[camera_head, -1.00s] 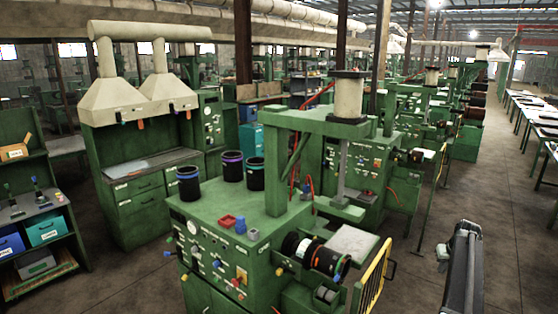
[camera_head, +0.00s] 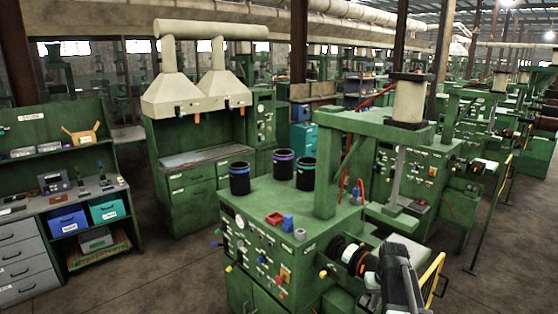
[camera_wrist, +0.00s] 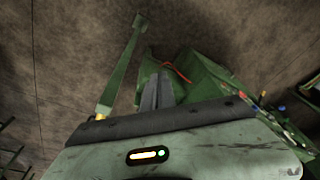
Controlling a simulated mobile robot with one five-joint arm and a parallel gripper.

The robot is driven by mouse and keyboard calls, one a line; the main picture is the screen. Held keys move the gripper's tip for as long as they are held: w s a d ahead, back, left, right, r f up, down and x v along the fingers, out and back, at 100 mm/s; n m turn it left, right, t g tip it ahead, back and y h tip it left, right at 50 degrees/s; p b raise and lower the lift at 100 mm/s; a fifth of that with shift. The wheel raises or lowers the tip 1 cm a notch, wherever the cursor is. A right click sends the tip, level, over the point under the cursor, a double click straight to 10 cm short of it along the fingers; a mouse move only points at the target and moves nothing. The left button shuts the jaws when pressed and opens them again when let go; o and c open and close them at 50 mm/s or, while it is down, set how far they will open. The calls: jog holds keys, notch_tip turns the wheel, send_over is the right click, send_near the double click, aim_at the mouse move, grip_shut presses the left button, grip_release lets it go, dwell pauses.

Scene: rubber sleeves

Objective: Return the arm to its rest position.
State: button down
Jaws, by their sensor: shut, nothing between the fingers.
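My arm (camera_head: 403,280) reaches up from the bottom edge in the head view, right of the middle. It stands in front of the green press machine and hides part of the machine's right side. In the wrist view my gripper (camera_wrist: 158,84) shows as two grey fingers close together, shut and empty. A pale green plate with a small lit lamp fills the bottom of that view. Beyond the fingers are green machine parts (camera_wrist: 190,72) and a brown floor; I cannot tell the distance.
A yellow rail (camera_head: 432,278) stands beside my arm. A workbench with bins (camera_head: 105,208) is at left. Floor (camera_head: 500,270) is clear at lower right.

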jog(key=s+a+n+g, duration=0.1)
jog(key=s+a, duration=0.4)
jog(key=a, duration=0.3)
jog(key=s+a, duration=0.4)
jog(key=a, duration=0.4)
jog(key=s+a+f+b, duration=0.1)
jog(key=s+f+b, duration=0.2)
jog(key=f+b, duration=1.9)
jog(key=shift+a+f+g+b, duration=0.2)
jog(key=shift+f+g+b, duration=0.1)
jog(key=shift+f+g, duration=0.15)
jog(key=shift+r, duration=0.1)
